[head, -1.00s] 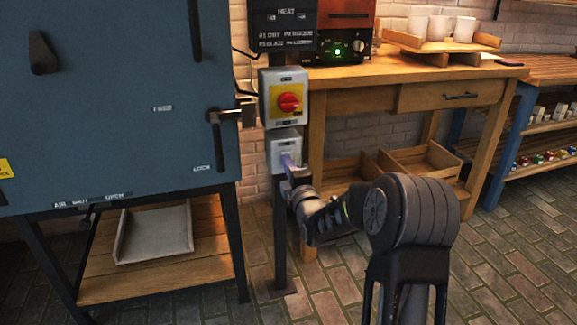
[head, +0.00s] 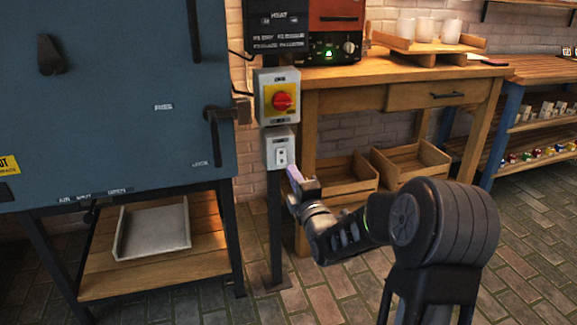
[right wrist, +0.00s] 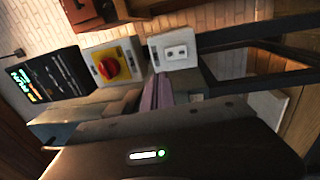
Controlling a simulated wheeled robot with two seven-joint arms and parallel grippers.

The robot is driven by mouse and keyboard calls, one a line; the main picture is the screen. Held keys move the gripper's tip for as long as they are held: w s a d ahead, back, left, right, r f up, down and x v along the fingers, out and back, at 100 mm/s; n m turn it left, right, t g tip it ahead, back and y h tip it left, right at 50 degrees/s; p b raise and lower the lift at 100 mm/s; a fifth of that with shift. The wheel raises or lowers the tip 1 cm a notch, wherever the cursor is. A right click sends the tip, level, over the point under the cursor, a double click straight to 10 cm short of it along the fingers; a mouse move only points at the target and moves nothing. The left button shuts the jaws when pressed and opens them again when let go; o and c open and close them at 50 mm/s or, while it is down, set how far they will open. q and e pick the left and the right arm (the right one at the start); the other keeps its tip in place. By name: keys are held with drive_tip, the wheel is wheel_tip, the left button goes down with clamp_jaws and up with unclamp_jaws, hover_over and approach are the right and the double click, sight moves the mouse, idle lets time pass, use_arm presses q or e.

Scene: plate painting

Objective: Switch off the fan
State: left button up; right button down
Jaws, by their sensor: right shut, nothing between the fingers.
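A small grey switch box (head: 281,150) with a white rocker switch sits on a post, below a yellow box with a red rotary knob (head: 283,100). The switch box also shows in the right wrist view (right wrist: 175,50). My right gripper (head: 292,174) is shut and empty, just below and right of the switch box, apart from it in the head view. Its fingers (right wrist: 158,92) point towards the switch box in the right wrist view. I cannot make out a fan itself. My left gripper is not in view.
A blue kiln (head: 110,120) with a door handle stands at the left. A wooden workbench (head: 360,76) with a drawer and crates below is behind the post. A red-fronted device (head: 335,25) with a green light sits on it. Brick floor is open at the lower right.

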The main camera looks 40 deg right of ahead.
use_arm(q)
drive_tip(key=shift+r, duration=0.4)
use_arm(e)
drive_tip(key=shift+s+a+r, duration=0.1)
drive_tip(key=shift+s+a, duration=0.15)
drive_tip(key=shift+s, duration=0.55)
drive_tip(key=shift+s+a+r, duration=0.1)
drive_tip(key=shift+s+a, duration=0.15)
drive_tip(key=shift+s, duration=0.5)
